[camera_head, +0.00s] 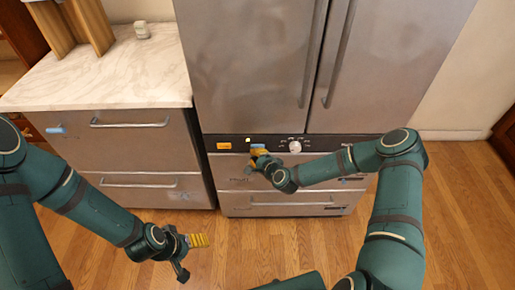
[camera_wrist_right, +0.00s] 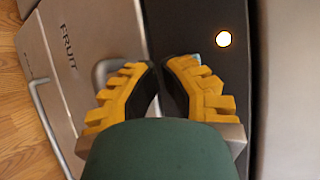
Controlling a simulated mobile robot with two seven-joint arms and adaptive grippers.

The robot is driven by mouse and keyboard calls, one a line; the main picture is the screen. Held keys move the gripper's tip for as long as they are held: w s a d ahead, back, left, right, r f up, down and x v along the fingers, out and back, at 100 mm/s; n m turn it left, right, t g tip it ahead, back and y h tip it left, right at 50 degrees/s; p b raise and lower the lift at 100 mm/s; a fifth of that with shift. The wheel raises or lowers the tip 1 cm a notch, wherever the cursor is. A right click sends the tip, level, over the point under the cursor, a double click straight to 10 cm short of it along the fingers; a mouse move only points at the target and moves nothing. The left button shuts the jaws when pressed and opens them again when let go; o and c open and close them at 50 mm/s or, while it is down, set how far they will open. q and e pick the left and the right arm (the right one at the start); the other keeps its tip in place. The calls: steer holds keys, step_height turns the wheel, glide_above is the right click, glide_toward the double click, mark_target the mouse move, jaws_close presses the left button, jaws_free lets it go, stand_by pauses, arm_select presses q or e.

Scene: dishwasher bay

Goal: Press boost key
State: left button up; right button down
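A dark control strip (camera_head: 325,141) runs across the steel appliance below its tall doors. It carries an orange key (camera_head: 223,145), a blue key (camera_head: 257,146), a small lit dot (camera_head: 248,139) and a pale round knob (camera_head: 295,147). I cannot read which key is boost. My right gripper (camera_head: 257,156) is at the strip, just below the blue key. In the right wrist view its yellow-backed fingers (camera_wrist_right: 160,64) are nearly together, with nothing between them. A bluish edge (camera_wrist_right: 196,58) shows behind one fingertip, near the lit dot (camera_wrist_right: 223,39); contact is unclear. My left gripper (camera_head: 192,256) seems open and empty above the floor.
Drawers, one marked FRUIT (camera_wrist_right: 68,42), sit below the strip, with a bar handle (camera_head: 290,204). A marble-topped counter (camera_head: 90,85) with drawers stands at left, holding a small jar (camera_head: 142,30) and wooden blocks (camera_head: 72,28). The wood floor (camera_head: 250,245) in front is open.

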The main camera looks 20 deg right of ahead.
steer(key=shift+w, duration=0.25)
stand_by(0.4)
steer(key=shift+s, duration=0.1)
steer(key=shift+s+a, duration=0.15)
steer(key=shift+s, duration=0.55)
steer(key=shift+s, duration=0.1)
steer(key=shift+s+a+p, duration=0.15)
steer(key=shift+s+a, duration=0.1)
steer(key=shift+s, duration=0.5)
steer(key=shift+s+a+p, duration=0.15)
steer(key=shift+s+a, duration=0.05)
steer(key=shift+s, duration=0.6)
steer(key=shift+s+a+p, duration=0.15)
steer(key=shift+s+a, duration=0.1)
steer(key=shift+s, duration=0.5)
steer(key=s+a+f+n+g+y, duration=0.1)
steer(key=s+a+n+g+y, duration=0.1)
steer(key=s+a+n+g, duration=0.65)
steer(key=s+d+r+n+g+h, duration=0.1)
steer(key=s+d+r+n+g, duration=0.1)
steer(key=s+n, duration=0.5)
steer(key=s+d+g, duration=0.1)
steer(key=s, duration=0.5)
steer(key=shift+s+r+n+h, duration=0.2)
steer(key=shift+r+n+h, duration=0.05)
steer(key=shift+n+h, duration=0.15)
